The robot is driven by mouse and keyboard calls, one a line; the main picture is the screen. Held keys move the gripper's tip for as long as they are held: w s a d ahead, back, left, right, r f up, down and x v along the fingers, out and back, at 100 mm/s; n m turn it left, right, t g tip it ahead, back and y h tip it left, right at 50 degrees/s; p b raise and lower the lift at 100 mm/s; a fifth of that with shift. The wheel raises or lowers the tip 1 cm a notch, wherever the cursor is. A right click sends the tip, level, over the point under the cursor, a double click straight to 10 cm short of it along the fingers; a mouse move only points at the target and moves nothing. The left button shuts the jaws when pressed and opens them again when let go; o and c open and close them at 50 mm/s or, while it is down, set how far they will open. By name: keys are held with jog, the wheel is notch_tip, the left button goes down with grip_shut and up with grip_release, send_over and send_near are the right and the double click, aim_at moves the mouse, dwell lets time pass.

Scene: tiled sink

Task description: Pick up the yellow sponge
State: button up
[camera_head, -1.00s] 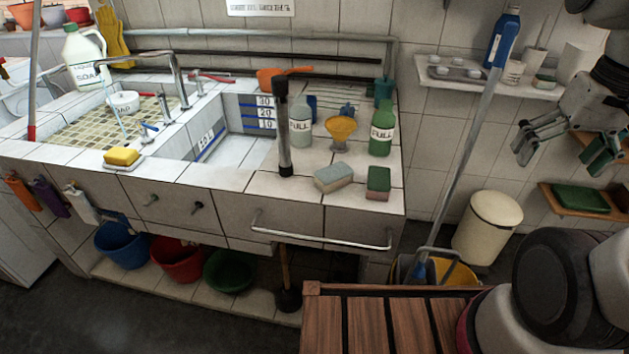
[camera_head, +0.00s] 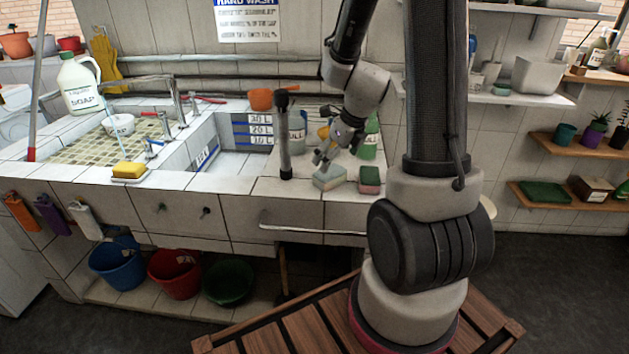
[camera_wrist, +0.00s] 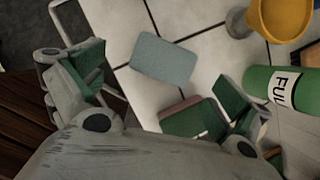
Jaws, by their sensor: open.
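The yellow sponge (camera_head: 129,169) lies on a small white dish at the front left edge of the tiled sink counter. It is outside the wrist view. My gripper (camera_head: 336,154) is at the right end of the counter, far to the right of the yellow sponge. In the wrist view my gripper (camera_wrist: 165,85) has its two green-padded fingers wide apart with nothing held. It is above a blue-grey-topped sponge (camera_wrist: 162,59) and a green and pink sponge (camera_wrist: 181,119), the latter partly hidden by the right finger.
A green bottle (camera_wrist: 273,88) and a yellow funnel-like cup (camera_wrist: 284,15) stand close to my gripper. The sink basin, its faucet (camera_head: 178,98) and a black-topped post (camera_head: 283,135) lie between my gripper and the yellow sponge. A metal rail (camera_head: 310,230) runs along the counter front.

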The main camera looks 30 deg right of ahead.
aim_at(330, 172)
jog(key=shift+w+m, duration=0.1)
jog(key=shift+m, duration=0.3)
jog(key=shift+w+f, duration=0.1)
jog(key=shift+f, duration=0.25)
jog(key=x, duration=0.7)
jog(key=shift+d+f, duration=0.1)
jog(key=shift+d, duration=0.3)
jog(key=shift+c, duration=0.2)
jog(key=c, duration=0.7)
jog(key=shift+o, duration=0.2)
